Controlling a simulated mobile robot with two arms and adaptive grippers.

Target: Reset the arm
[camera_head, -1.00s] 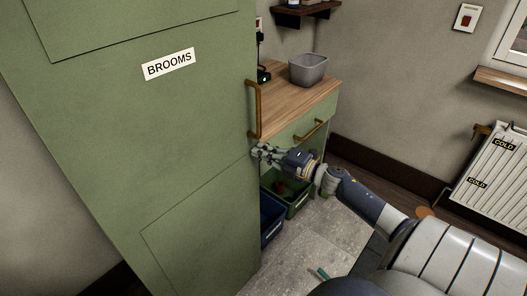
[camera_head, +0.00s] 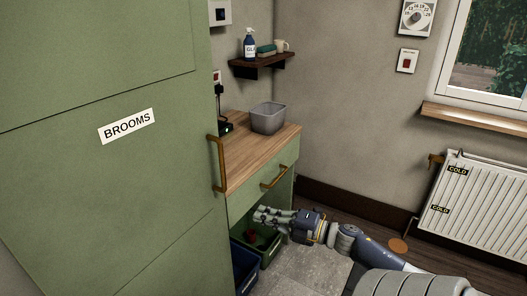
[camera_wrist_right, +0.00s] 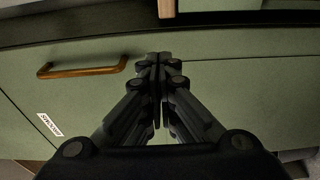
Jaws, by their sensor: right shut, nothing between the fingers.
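My right gripper (camera_head: 262,215) is shut and empty. In the head view it is in front of the open lower part of the small green cabinet, below the drawer handle (camera_head: 274,177). The right wrist view also shows the shut fingers (camera_wrist_right: 158,62) meeting at the middle, with a tall green cabinet door and its wooden handle (camera_wrist_right: 82,69) beyond them. I cannot tell whether the fingers touch anything. My right arm reaches in from the lower right of the head view. My left gripper is not in view.
The tall green brooms cabinet (camera_head: 90,170) fills the left, its handle (camera_head: 216,163) near the small cabinet. A grey bin (camera_head: 268,119) stands on the wooden worktop (camera_head: 240,170). A green crate (camera_head: 268,252) and a blue crate (camera_head: 245,272) sit below. A radiator (camera_head: 475,205) is at right.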

